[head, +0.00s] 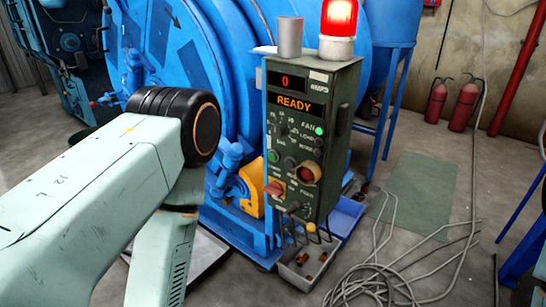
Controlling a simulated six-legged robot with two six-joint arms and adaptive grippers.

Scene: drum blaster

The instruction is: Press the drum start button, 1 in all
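The green control box (327,145) stands in the middle of the head view. Its display (293,102) reads READY in orange, with a red 0 above it. Its face carries several knobs and buttons. A lit green button (319,130) is at the upper right of the panel. A larger round button with a yellowish rim (309,172) sits lower right, and a red switch (274,188) sits lower left. I cannot tell which one is the drum start button. My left arm comes in from the left, apart from the box in the picture; its gripper is not visible. My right gripper is not in view.
A red beacon (338,18) glows on top of the box beside a grey cup (290,37). The big blue drum (215,60) stands behind. Grey cables (385,280) lie on the floor at the right. Red fire extinguishers (464,105) stand by the wall. A small tray (305,268) is below the box.

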